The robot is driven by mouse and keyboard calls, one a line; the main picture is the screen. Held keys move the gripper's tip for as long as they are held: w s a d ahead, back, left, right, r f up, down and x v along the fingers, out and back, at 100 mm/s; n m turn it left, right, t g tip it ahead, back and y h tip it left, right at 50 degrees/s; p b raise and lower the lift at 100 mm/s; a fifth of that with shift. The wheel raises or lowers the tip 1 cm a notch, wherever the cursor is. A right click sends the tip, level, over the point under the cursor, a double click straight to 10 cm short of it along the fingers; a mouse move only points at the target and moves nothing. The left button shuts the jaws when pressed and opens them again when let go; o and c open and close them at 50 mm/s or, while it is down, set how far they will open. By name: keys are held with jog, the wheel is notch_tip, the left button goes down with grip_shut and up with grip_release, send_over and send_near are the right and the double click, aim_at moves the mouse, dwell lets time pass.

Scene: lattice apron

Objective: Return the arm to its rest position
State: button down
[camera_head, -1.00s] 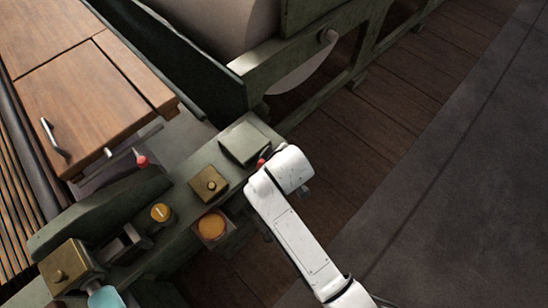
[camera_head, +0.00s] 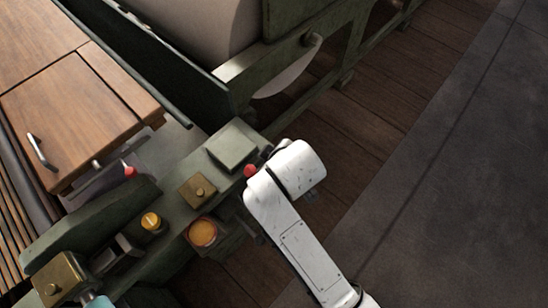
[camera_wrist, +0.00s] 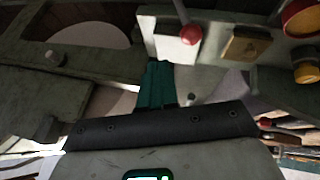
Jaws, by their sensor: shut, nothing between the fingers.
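My arm (camera_head: 303,250) is the white jointed limb at the lower middle of the head view, bent at a rounded joint beside the green bench. My gripper (camera_wrist: 158,80) shows in the wrist view as teal fingers close together, with nothing between them. In that picture the fingers lie just below a red ball knob (camera_wrist: 190,35) on a pale panel. I cannot tell how far apart they are in depth. My gripper is hidden in the head view.
The green bench carries a square brass block (camera_head: 198,191), a yellow-topped knob (camera_head: 151,221) and an orange round button (camera_head: 203,233). A red knob (camera_head: 250,171) sits right by my arm. Dark floor (camera_head: 460,190) at right is clear.

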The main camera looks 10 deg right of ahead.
jog(key=shift+s+d+r, duration=0.1)
jog(key=shift+s+r, duration=0.2)
jog(key=shift+r, duration=0.15)
jog(key=s+d+f+m+g, duration=0.2)
jog(key=s+d+m, duration=0.1)
jog(key=s+d, duration=0.4)
jog(key=s+d+f+m+g, duration=0.1)
jog(key=s+d+f+m, duration=0.1)
jog(key=s+d, duration=0.5)
jog(key=s+d+f+m+g+h, duration=0.1)
jog(key=s+d+f+m+g, duration=0.1)
jog(key=s+d, duration=0.4)
jog(key=s+f+m, duration=0.1)
jog(key=s+m, duration=0.1)
jog(key=s, duration=0.2)
jog(key=shift+s+d+m+g, duration=0.3)
jog(key=shift+s+d, duration=0.05)
jog(key=shift+d, duration=0.05)
